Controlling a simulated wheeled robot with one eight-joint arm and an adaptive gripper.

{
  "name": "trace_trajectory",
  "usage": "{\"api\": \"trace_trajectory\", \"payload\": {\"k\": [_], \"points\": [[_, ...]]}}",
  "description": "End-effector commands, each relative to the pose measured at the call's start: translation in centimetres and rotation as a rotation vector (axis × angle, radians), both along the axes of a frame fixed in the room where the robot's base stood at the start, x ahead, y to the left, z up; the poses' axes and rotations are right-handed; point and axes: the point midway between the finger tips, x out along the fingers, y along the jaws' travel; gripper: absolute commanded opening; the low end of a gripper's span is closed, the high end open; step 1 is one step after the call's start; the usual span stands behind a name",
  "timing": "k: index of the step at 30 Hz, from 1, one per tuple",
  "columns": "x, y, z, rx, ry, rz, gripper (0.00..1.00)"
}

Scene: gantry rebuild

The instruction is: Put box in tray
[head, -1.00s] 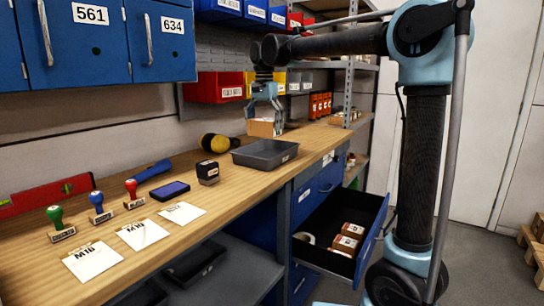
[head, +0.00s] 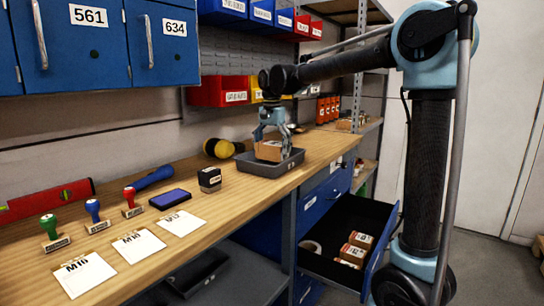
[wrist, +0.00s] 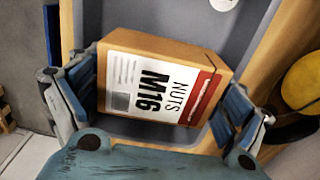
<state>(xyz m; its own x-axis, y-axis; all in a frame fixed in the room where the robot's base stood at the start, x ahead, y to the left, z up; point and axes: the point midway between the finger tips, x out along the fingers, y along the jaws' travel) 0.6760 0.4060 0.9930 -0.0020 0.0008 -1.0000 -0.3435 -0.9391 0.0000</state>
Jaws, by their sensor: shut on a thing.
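A small cardboard box (head: 269,151) is held between the fingers of my gripper (head: 272,138). In the wrist view the box (wrist: 158,80) shows a white label reading NUTS M16 and a red strip. My gripper (wrist: 155,95) is shut on its two ends. The dark grey tray (head: 262,170) is on the workbench, and the box is low over it, its lower part at or inside the rim. The tray (wrist: 245,25) lies behind the box in the wrist view. I cannot tell whether the box touches the tray floor.
An open drawer (head: 335,240) under the bench holds more boxes. A black stamp (head: 209,179) and a yellow and black object (head: 219,148) are near the tray. Stamps, an ink pad (head: 169,199) and labelled cards (head: 138,244) lie along the bench.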

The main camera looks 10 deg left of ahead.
Motion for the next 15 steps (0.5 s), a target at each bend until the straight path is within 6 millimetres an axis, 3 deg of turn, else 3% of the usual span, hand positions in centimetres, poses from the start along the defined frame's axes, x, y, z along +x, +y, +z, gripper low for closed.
{"api": "trace_trajectory", "payload": {"k": [6,15], "points": [[0.0,0.0,-2.4,0.0,0.0,0.0,0.52],[0.0,0.0,-2.5,0.0,0.0,-0.001,0.52]]}}
